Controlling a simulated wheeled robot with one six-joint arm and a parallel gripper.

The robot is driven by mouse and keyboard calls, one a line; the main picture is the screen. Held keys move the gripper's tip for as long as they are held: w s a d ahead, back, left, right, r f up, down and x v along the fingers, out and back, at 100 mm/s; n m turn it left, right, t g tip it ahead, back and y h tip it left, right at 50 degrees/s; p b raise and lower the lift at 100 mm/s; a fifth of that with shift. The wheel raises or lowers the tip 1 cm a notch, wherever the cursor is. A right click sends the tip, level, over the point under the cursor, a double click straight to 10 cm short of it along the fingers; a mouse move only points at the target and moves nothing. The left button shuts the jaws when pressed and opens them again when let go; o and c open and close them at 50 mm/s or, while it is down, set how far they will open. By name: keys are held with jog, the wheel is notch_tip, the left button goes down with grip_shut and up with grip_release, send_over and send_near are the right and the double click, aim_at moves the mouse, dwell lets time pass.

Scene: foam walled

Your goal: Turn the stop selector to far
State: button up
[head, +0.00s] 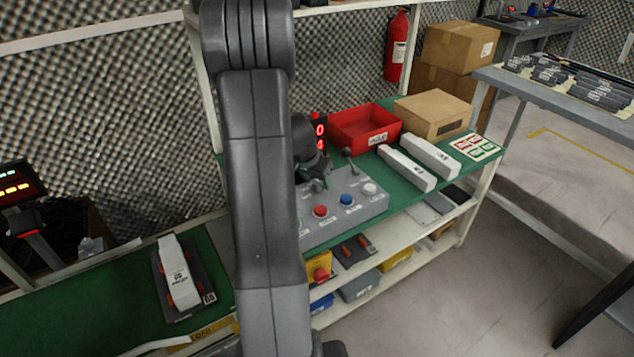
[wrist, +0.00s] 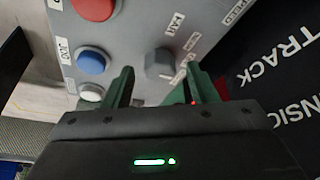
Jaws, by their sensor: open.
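The stop selector (wrist: 160,63) is a small grey knob on the grey control panel (wrist: 130,32), seen in the wrist view. Small white labels sit beside it; one seems to read FAR, the other is too small to read surely. My gripper (wrist: 162,82) is open, with one green finger on each side of the knob's near part. Gaps show between the fingers and the knob, and contact cannot be told. In the head view the panel (head: 345,215) stands on the green bench top, and my arm and wrist hide the selector.
Red (head: 320,211), blue (head: 346,199) and white (head: 369,189) buttons sit close by on the panel. A lever (head: 349,158) rises at its back. A red bin (head: 365,128), a cardboard box (head: 433,113) and white long boxes (head: 406,167) stand to the right.

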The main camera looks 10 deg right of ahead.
jog(key=shift+w+d+f, duration=0.1)
jog(key=shift+f, duration=0.3)
jog(key=c, duration=1)
